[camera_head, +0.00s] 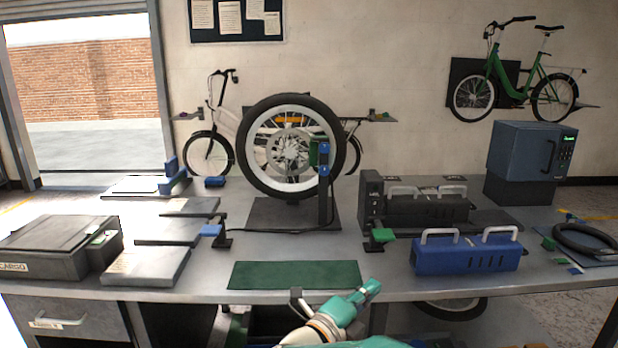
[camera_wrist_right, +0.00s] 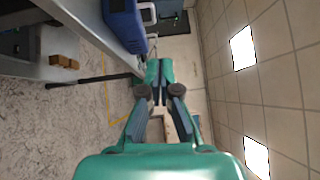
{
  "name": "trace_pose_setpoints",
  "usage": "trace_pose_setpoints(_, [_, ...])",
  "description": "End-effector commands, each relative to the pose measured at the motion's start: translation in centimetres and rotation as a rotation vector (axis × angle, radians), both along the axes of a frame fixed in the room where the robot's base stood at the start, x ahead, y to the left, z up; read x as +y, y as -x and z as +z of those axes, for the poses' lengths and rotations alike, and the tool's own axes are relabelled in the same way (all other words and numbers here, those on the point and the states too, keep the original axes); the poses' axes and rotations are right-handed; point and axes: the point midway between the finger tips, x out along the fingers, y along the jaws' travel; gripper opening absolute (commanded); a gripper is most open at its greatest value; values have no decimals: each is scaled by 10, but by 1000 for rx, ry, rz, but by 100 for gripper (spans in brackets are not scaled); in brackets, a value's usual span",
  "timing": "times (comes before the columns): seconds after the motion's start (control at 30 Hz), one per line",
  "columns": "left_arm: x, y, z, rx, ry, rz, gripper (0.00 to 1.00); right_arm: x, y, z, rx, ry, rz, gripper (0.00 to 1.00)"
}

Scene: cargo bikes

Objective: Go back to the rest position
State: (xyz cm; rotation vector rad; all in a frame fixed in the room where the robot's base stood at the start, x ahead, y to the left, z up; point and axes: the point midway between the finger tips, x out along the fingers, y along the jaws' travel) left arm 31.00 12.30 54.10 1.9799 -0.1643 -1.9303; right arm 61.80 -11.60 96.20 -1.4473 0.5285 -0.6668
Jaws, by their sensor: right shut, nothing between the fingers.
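My right gripper (camera_head: 370,287) shows at the bottom centre of the head view, in front of the workbench's front edge, with its green fingertips pointing up and right. In the right wrist view its fingertips (camera_wrist_right: 158,82) lie side by side, shut with nothing between them. No object touches it. My left gripper is not in view.
The workbench (camera_head: 205,280) carries a green mat (camera_head: 295,275) close beyond the gripper, a wheel on a stand (camera_head: 335,200), a blue battery case (camera_head: 468,255), a black dock (camera_head: 372,205) and a grey cargo box (camera_head: 50,250). In the wrist view, the bench edge (camera_wrist_right: 100,30) runs upper left.

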Motion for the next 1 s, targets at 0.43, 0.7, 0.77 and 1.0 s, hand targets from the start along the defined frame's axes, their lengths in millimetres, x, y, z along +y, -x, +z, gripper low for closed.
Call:
trace_pose_setpoints(0.43, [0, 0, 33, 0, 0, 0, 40, -97, -7, -25, 116, 36, -155, 0])
trace_pose_setpoints(0.7, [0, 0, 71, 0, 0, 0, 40, -169, 1, -109, 448, 148, -10, 0])
trace_pose_setpoints(0.77, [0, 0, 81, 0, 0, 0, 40, -175, 12, -145, 597, 173, 104, 0])
trace_pose_setpoints(1.0, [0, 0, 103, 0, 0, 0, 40, -119, 119, -279, 1162, 245, 771, 0])
